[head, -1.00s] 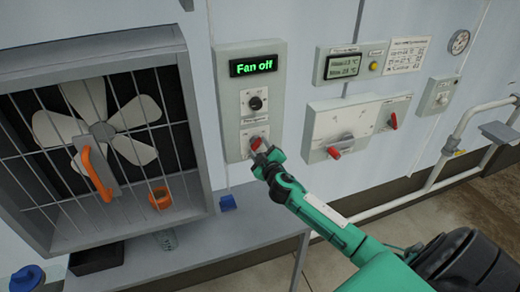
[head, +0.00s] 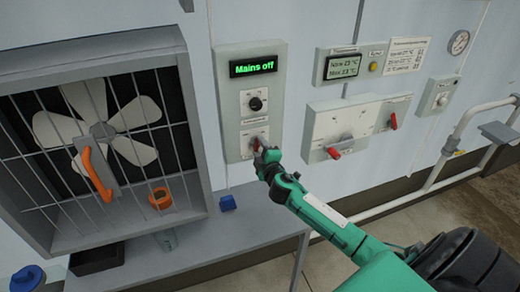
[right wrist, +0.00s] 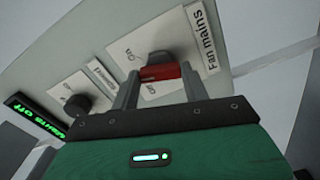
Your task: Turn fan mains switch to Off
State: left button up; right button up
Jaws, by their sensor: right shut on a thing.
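The fan mains switch has a red handle (right wrist: 160,73) and a white plate with a "Fan mains" label (right wrist: 207,38) in the right wrist view. In the head view it is the lower switch (head: 256,144) on the grey fan panel (head: 233,110). My right gripper (head: 262,152) is shut on the red handle, with one finger on each side of it in the right wrist view (right wrist: 160,90). The display (head: 253,66) on the panel reads "Mains off" in green. My left gripper is not in view.
A black knob (head: 255,104) sits above the mains switch. A caged fan (head: 105,130) is at left. A panel with red handles (head: 343,124) is at right. A grey bench (head: 190,240) with a small blue object (head: 228,202) lies below.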

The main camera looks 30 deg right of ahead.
jog(key=n+p, duration=0.1)
jog(key=n, duration=0.5)
jog(key=n+p, duration=0.1)
jog(key=n, duration=0.5)
jog(key=shift+p, duration=0.4)
jog(key=shift+f+n, duration=0.1)
jog(key=shift+n, duration=0.2)
jog(key=o, duration=1)
jog(key=shift+s+a, duration=0.15)
jog(key=shift+s, duration=0.45)
jog(key=b+v, duration=0.4)
jog(key=v, duration=0.8)
jog(key=shift+s, duration=0.4)
